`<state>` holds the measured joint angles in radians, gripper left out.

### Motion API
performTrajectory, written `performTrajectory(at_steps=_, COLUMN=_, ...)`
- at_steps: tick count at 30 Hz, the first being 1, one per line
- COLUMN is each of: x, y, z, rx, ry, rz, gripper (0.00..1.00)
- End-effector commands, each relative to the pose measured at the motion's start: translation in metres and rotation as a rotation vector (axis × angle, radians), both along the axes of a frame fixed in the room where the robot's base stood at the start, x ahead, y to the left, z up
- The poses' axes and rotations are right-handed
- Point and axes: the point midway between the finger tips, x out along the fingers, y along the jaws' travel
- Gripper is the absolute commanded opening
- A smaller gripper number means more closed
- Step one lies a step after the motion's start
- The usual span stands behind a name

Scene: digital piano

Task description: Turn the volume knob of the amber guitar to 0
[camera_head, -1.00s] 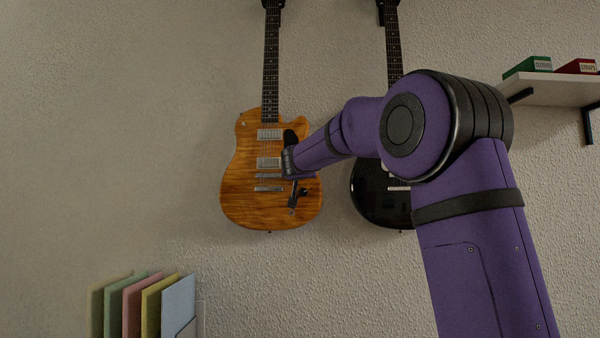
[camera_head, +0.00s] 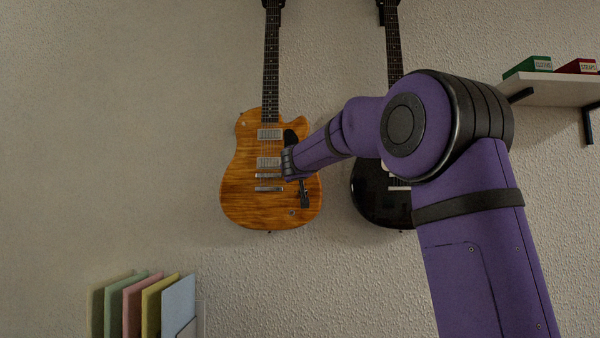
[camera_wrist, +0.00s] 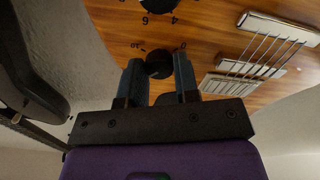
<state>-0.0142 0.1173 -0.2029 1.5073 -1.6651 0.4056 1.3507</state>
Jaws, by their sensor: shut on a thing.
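The amber guitar (camera_head: 243,190) hangs on the wall left of a black guitar, with a wood-grain body. My gripper (camera_head: 305,197) is at its lower right in the head view. In the wrist view my gripper (camera_wrist: 158,64) has one dark blue finger on each side of a small black knob (camera_wrist: 158,67) and is shut on it. The printed marks 10 and 0 lie to the knob's upper left and upper right; its pointer cannot be made out. A second black knob (camera_wrist: 155,4) is cut off at the top edge, with 6 and 4 beside it. I cannot read which knob is volume.
The black guitar (camera_head: 372,200) hangs close on the right, partly behind my arm. A shelf (camera_head: 555,92) with a green box (camera_head: 530,66) and a red box (camera_head: 577,67) is at the upper right. Coloured folders (camera_head: 150,305) stand at the lower left. The wall at left is bare.

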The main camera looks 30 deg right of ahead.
Motion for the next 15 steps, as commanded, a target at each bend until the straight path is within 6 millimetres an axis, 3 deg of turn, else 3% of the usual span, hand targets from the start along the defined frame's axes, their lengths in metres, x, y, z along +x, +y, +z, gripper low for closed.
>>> performTrajectory(at_steps=15, x=0.0007, y=0.0009, z=-0.0009, rx=-0.407, ry=0.276, rz=0.003, gripper=0.06)
